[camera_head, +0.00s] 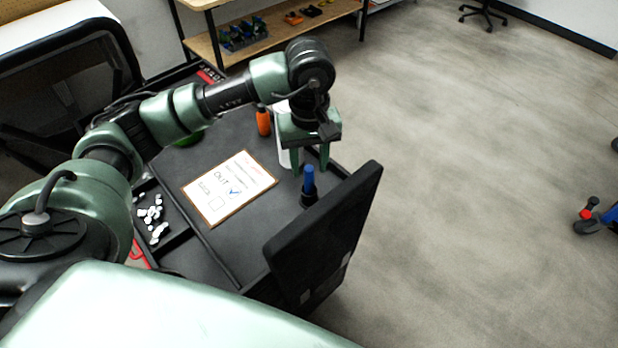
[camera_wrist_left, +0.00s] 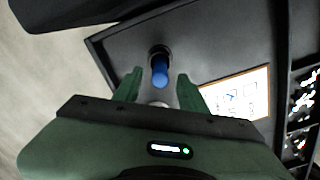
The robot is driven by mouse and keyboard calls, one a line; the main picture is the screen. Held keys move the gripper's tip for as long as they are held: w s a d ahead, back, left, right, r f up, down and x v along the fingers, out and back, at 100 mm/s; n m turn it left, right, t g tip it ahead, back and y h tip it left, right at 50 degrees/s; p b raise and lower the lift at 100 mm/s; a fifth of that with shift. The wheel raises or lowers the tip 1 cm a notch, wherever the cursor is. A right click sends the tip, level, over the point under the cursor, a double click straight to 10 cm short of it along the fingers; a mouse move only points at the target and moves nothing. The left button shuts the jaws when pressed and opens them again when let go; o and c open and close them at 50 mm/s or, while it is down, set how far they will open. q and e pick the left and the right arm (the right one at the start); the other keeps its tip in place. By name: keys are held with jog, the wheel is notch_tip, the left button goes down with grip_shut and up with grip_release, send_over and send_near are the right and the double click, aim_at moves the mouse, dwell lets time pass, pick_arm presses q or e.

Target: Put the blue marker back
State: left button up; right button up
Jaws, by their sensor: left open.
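The blue marker (camera_head: 308,180) stands upright in a small black holder (camera_head: 308,198) on the dark cart top, near the black upright panel. In the left wrist view the blue marker (camera_wrist_left: 160,72) shows in its round black holder (camera_wrist_left: 159,51), ahead of and between the fingers. My left gripper (camera_head: 311,172) is open above and just behind the marker in the head view; its green fingers (camera_wrist_left: 158,92) do not touch the marker in the wrist view. My right gripper is not in view.
A clipboard (camera_head: 228,187) with a checked sheet lies on the cart (camera_head: 215,140). An orange bottle (camera_head: 263,121) and a white object (camera_head: 283,153) stand near the gripper. A tray of white pieces (camera_head: 152,218) is at the left. The black panel (camera_head: 325,240) rises beside the marker.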

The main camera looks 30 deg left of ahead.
pick_arm(q)
notch_tip(320, 180, up, 6)
jog(key=shift+r+b, duration=0.1)
jog(key=shift+b, duration=0.4)
